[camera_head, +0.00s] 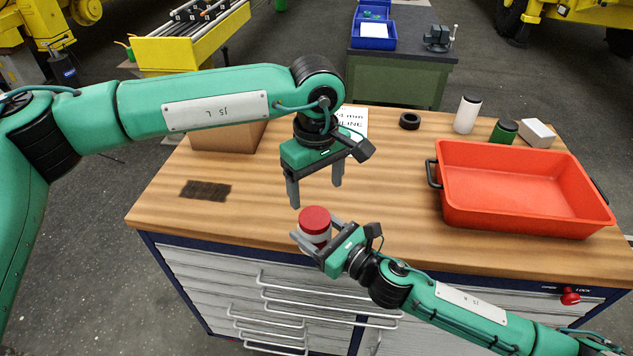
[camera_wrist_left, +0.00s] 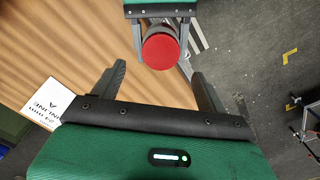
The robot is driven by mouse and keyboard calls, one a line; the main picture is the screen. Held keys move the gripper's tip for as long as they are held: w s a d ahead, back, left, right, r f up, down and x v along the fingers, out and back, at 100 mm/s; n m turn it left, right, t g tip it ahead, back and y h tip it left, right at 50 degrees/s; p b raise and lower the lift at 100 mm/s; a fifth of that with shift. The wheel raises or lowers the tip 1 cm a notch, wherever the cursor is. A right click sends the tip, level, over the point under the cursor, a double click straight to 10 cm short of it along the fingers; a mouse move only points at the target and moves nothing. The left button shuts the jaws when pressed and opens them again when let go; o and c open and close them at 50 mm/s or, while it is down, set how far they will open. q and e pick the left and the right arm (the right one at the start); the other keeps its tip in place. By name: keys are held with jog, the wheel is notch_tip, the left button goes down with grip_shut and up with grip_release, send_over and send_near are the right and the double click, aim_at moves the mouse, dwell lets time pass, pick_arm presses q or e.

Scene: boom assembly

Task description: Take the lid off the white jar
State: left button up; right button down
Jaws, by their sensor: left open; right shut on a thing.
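The white jar (camera_head: 314,236) with its red lid (camera_head: 314,219) is upright near the front edge of the workbench. My right gripper (camera_head: 312,240) is shut on the jar's body, coming from the lower right. The lid is on the jar. My left gripper (camera_head: 315,192) is open and empty above and slightly behind the jar, its fingers pointing down. In the left wrist view the red lid (camera_wrist_left: 161,51) shows beyond and between the open fingers of my left gripper (camera_wrist_left: 158,85), not touched by them. Most of the jar is hidden there under the lid.
A red-orange tray (camera_head: 520,226) stands on the right of the wooden bench (camera_head: 400,205). A cardboard box (camera_head: 225,138) and dark mat (camera_head: 205,191) are left.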

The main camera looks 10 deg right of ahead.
aim_at(317, 217)
pick_arm(q)
jog(key=shift+f, duration=3.95)
jog(key=c, duration=1)
jog(key=shift+c, duration=0.2)
